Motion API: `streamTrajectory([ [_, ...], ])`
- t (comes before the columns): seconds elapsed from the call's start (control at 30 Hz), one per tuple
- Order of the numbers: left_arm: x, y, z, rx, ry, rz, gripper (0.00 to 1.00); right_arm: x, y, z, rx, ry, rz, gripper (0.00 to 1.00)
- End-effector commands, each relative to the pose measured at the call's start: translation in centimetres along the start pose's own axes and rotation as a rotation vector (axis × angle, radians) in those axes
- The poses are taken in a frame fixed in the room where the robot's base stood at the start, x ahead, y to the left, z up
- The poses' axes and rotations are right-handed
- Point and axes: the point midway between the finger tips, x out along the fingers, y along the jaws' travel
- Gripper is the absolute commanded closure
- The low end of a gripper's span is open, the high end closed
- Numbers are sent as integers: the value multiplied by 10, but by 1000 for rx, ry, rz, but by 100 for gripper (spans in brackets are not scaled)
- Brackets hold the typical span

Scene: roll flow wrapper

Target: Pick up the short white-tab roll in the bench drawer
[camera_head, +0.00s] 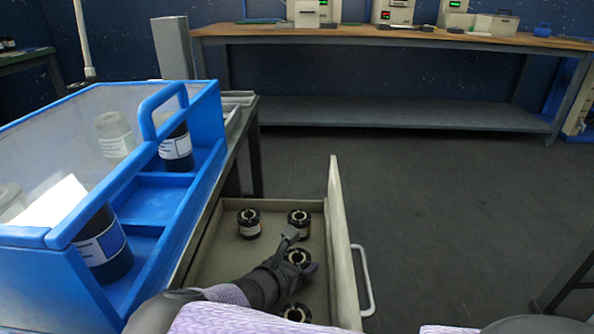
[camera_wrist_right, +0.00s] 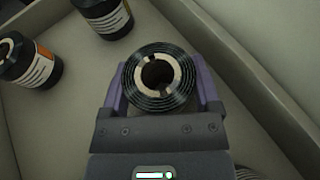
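The bench drawer (camera_head: 222,268) stands pulled out, with several short dark rolls in it. My right gripper (camera_head: 297,252) is down in the drawer around one roll (camera_head: 300,257). In the right wrist view the gripper (camera_wrist_right: 160,88) has a purple finger on each side of this roll (camera_wrist_right: 180,95). Its top shows a cream ring core and a dark hole. The fingers look close to its sides, but I cannot tell whether they grip it. Its label side and tab are hidden. My left gripper is not in view.
Other rolls stand at the drawer's back left (camera_head: 249,224), back right (camera_head: 299,218) and front (camera_head: 296,312). The drawer front (camera_head: 342,250) with its handle rises on the right. A blue rack (camera_head: 170,205) holding jars stands on the left. Open floor lies to the right.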

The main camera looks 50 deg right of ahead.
Motion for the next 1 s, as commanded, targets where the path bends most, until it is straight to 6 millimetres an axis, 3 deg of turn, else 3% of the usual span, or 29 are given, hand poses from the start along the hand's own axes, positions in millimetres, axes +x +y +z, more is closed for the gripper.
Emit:
streamTrajectory([
  [0.03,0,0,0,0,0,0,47,0,0,0,-1,0,0,61],
  [0.17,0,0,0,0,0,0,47,0,0,0,-1,0,0,88],
  [0.47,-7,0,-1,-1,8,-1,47,-4,0,8,1,-1,1,88],
  [0.57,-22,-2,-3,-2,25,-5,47,-12,1,27,6,-1,4,88],
  [0.8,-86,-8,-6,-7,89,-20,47,-43,1,103,12,-2,6,88],
  [1.0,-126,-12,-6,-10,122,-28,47,-62,0,148,7,-1,3,88],
])
